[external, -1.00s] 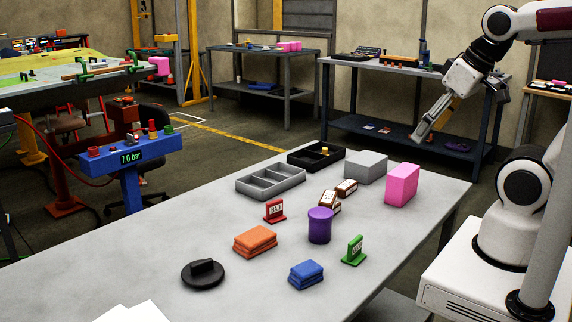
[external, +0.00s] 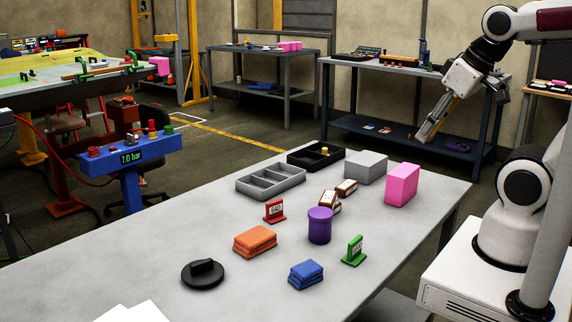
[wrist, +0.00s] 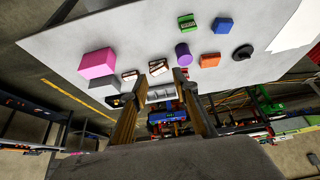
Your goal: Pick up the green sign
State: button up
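The green sign (external: 354,250) stands upright on its base near the right front edge of the grey table. It also shows in the wrist view (wrist: 187,23), near the top, beside a blue stack. My gripper (external: 425,137) is high above and beyond the table's right edge, well away from the sign. In the wrist view the two fingers of my gripper (wrist: 159,75) are spread apart with nothing between them.
On the table (external: 150,250), a purple canister (external: 320,226), blue stack (external: 306,274) and red sign (external: 274,211) stand around the green sign. A pink box (external: 401,185), grey box (external: 366,167), trays, orange stack (external: 255,241) and black disc (external: 203,274) stand farther off.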

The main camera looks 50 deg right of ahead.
dwell(0.3)
jog(key=w+d+r+n+t+h, duration=0.1)
jog(key=w+d+r+n+t, duration=0.1)
jog(key=w+r+t, duration=0.35)
jog(key=w+d+r+n+t+h, duration=0.1)
jog(key=w+d+r+n+t, duration=0.15)
jog(key=w+r, duration=0.6)
jog(key=w+a+f+n+y, duration=0.2)
jog(key=w+a+n+y, duration=0.15)
jog(key=w+n, duration=0.2)
jog(key=w+a+f+n+y, duration=0.3)
jog(key=w+a+n, duration=0.15)
jog(key=w, duration=0.25)
jog(key=s+a+f+n+g+y, duration=0.1)
jog(key=a+f+n+g+y, duration=0.2)
jog(key=f, duration=0.5)
jog(key=s+a+f+n+g+y, duration=0.2)
jog(key=f+g, duration=0.2)
jog(key=f, duration=0.3)
jog(key=shift+s+d+f+m+g+y, duration=0.2)
jog(key=shift+s+d+f+g+y, duration=0.7)
jog(key=shift+s+f, duration=1.7)
jog(key=shift+s+d+f+m+g+y, duration=0.15)
jog(key=shift+s+f+g+y, duration=0.25)
jog(key=shift+s+f+g, duration=2.05)
jog(key=shift+s+d+f+m+g+y, duration=0.2)
jog(key=shift+s+d+f+y, duration=0.4)
jog(key=shift+s+f, duration=2.1)
